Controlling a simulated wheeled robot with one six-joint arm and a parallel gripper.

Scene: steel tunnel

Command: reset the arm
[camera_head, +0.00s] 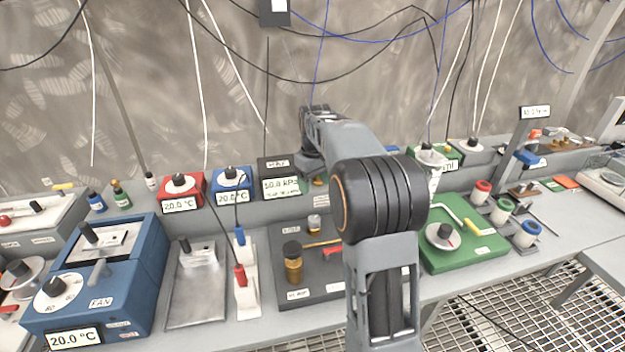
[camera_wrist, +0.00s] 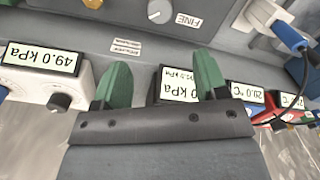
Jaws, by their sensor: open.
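My arm (camera_head: 380,195) rises from the bottom of the head view, bends at a dark ribbed joint and reaches over the bench toward the back shelf. Its far end hangs near the dark box with the 50.0 kPa display (camera_head: 281,187). My gripper's fingers are mostly hidden behind the arm in the head view. In the wrist view my gripper (camera_wrist: 160,82) shows two green fingers spread wide apart. Nothing is held between them. A dark box with a display (camera_wrist: 180,85) shows beyond the gap; I cannot tell its distance.
A blue FAN box (camera_head: 95,285), a metal tray (camera_head: 197,288), a dark board (camera_head: 285,235) with a brown bottle and a green board (camera_head: 460,245) stand on the bench. Red (camera_head: 182,193) and blue (camera_head: 232,188) boxes sit behind. Cables hang along the wall.

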